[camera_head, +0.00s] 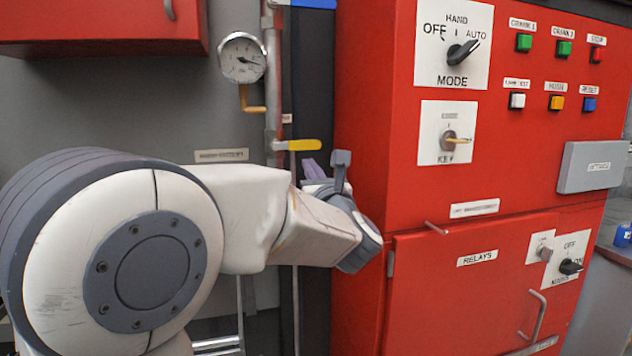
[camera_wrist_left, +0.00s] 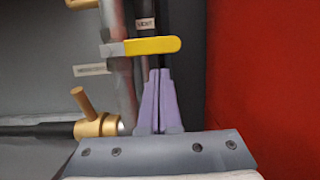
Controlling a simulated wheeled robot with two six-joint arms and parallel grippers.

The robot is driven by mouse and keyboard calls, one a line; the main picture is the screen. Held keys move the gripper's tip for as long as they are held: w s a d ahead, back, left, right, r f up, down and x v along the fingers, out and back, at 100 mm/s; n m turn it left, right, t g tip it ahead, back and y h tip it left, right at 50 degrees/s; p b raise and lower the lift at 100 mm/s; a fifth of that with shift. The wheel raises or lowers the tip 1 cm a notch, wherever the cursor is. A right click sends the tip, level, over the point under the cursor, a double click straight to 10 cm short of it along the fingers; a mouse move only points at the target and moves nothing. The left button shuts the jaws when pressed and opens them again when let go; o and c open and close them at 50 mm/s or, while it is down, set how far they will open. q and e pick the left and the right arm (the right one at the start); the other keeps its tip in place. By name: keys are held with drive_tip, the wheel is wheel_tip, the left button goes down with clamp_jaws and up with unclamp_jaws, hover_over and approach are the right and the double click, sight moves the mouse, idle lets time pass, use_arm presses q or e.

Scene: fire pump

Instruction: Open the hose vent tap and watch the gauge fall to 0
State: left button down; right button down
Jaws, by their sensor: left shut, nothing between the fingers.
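The hose vent tap has a yellow lever (camera_head: 297,145) lying level across a grey vertical pipe, and its end points right. In the left wrist view the lever (camera_wrist_left: 155,45) sits just above my fingertips, under a label reading VENT. My left gripper (camera_head: 312,167) has purple fingers, pressed together and empty in the left wrist view (camera_wrist_left: 158,74). They point up below the lever; I cannot tell if they touch it. The round white gauge (camera_head: 242,58) is higher on the pipe, its needle pointing right and slightly down. My right gripper is not in view.
A red control cabinet (camera_head: 420,200) stands close to the right of my left gripper. A brass fitting (camera_wrist_left: 95,124) on a dark horizontal pipe is left of my fingers. A red box (camera_head: 100,25) overhangs at upper left.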

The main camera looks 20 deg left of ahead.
use_arm(q)
drive_tip(key=shift+r, duration=0.55)
